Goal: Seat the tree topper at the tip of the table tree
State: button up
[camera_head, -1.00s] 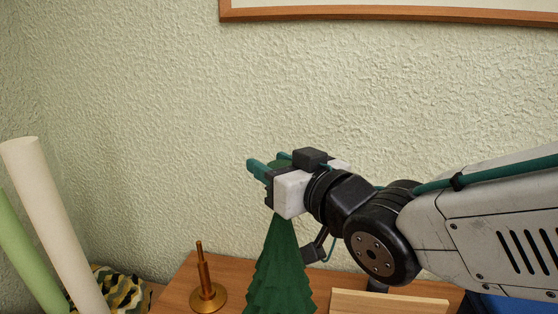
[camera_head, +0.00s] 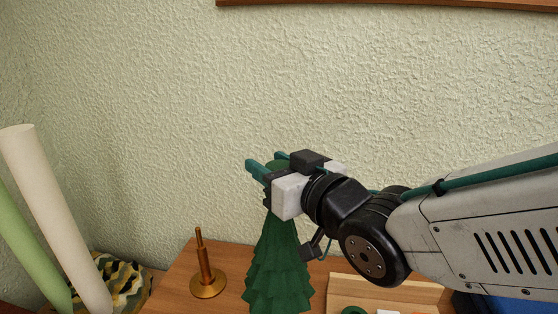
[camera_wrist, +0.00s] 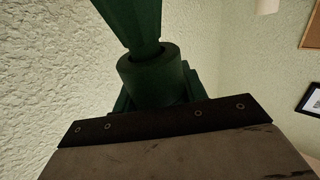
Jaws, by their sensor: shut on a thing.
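My gripper (camera_head: 265,162) is shut on the tree topper (camera_head: 277,165), a dark green piece mostly hidden between the teal fingers. The green table tree (camera_head: 278,268) stands upright on the wooden table, directly below the gripper; its tip is hidden behind the gripper in the head view. In the wrist view the topper's round sleeve (camera_wrist: 152,82) shows with a dark hole in its end. The tree's narrowing top (camera_wrist: 132,18) meets that hole and appears to enter it; how deep I cannot tell.
A brass stand with an upright spindle (camera_head: 207,275) is on the table (camera_head: 180,285) left of the tree. A light wooden tray (camera_head: 350,287) is at the right. A cream roll (camera_head: 50,210) and a green roll (camera_head: 25,245) lean at the left. The textured wall is behind.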

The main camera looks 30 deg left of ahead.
jog(key=shift+f, duration=0.15)
jog(key=o, duration=1.1)
jog(key=shift+c, duration=0.2)
jog(key=v, duration=0.8)
